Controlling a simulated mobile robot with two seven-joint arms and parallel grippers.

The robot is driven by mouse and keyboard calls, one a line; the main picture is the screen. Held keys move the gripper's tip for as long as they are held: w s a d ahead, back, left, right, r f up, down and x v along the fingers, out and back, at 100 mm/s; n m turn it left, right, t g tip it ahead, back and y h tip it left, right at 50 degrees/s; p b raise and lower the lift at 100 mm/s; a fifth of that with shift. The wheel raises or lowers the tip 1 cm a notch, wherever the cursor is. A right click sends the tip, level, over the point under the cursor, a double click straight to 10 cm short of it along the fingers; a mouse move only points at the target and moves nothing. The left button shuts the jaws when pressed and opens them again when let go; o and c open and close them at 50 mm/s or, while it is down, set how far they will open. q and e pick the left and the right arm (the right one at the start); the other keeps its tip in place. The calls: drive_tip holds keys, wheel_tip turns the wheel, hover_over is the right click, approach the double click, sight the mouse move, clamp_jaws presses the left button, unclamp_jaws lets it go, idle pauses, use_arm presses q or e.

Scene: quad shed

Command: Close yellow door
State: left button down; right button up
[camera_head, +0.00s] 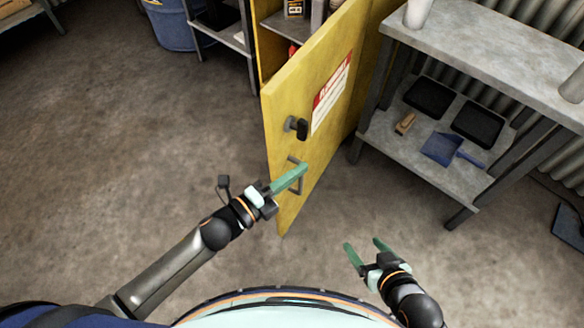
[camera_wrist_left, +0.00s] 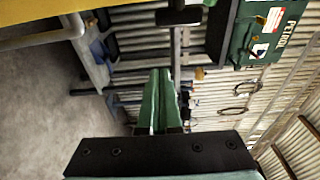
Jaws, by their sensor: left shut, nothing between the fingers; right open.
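The yellow door (camera_head: 290,95) of a cabinet stands open in the head view. It carries a red and white warning sign (camera_head: 332,92), a black knob (camera_head: 301,128) and a grey pull handle (camera_head: 300,178). My left gripper (camera_head: 303,170) is shut and empty, its green fingertips in front of the handle; contact cannot be told. In the left wrist view its fingers (camera_wrist_left: 160,85) are together, with a yellow strip of the door (camera_wrist_left: 40,8) at the upper left. My right gripper (camera_head: 366,246) is open and empty, low and right of the door.
The yellow cabinet (camera_head: 258,40) has shelves with items behind the door. A grey metal table (camera_head: 470,40) stands right of the door, with trays and a blue dustpan (camera_head: 442,149) on its lower shelf. A blue barrel (camera_head: 180,25) stands back left. Floor at left is clear.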

use_arm(q)
drive_tip(key=b+x, duration=0.1)
drive_tip(key=x, duration=0.7)
drive_tip(key=shift+w+a, duration=0.25)
drive_tip(key=shift+a, duration=0.85)
drive_tip(key=shift+w+a, duration=0.25)
drive_tip(key=shift+a, duration=0.85)
drive_tip(key=shift+a, duration=0.1)
